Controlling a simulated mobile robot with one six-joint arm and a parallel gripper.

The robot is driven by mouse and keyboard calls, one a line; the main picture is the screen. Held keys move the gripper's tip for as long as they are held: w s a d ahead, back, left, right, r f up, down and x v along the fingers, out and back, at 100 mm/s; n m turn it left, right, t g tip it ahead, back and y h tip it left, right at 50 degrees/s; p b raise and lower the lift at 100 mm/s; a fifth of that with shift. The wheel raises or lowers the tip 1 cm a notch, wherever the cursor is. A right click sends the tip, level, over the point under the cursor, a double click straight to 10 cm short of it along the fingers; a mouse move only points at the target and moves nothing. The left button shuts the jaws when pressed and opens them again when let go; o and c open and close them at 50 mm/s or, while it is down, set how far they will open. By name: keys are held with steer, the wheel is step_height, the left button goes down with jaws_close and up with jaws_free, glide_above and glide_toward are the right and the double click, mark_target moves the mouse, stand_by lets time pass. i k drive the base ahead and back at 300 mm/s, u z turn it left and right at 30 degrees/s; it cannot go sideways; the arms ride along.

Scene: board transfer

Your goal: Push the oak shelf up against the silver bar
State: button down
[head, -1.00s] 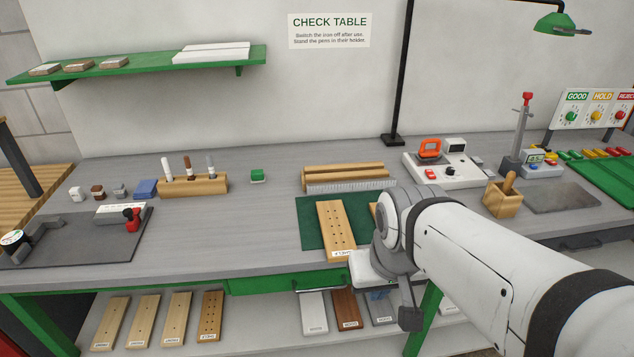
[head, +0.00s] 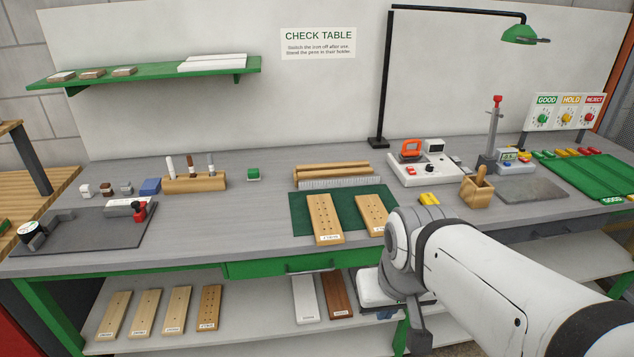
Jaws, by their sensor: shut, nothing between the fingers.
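Two light wooden boards with rows of holes lie on a dark green mat (head: 298,212). The left board (head: 323,215) shows whole; the right board (head: 373,210) is partly hidden by my arm. Their labels are too small to read, so I cannot tell which is the oak shelf. A silver bar (head: 340,184) with fine marks lies along the mat's back edge, and the left board's far end is a little short of it. My gripper (head: 385,312) is low in front of the table edge, largely hidden by my arm; it looks shut and empty, apart from the boards.
Wooden rails (head: 333,169) lie behind the silver bar. More boards (head: 208,308) rest on the lower shelf.

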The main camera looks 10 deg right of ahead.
mark_target(327, 229)
steer(key=u, duration=0.05)
steer(key=i, duration=1.1)
steer(key=u, duration=0.55)
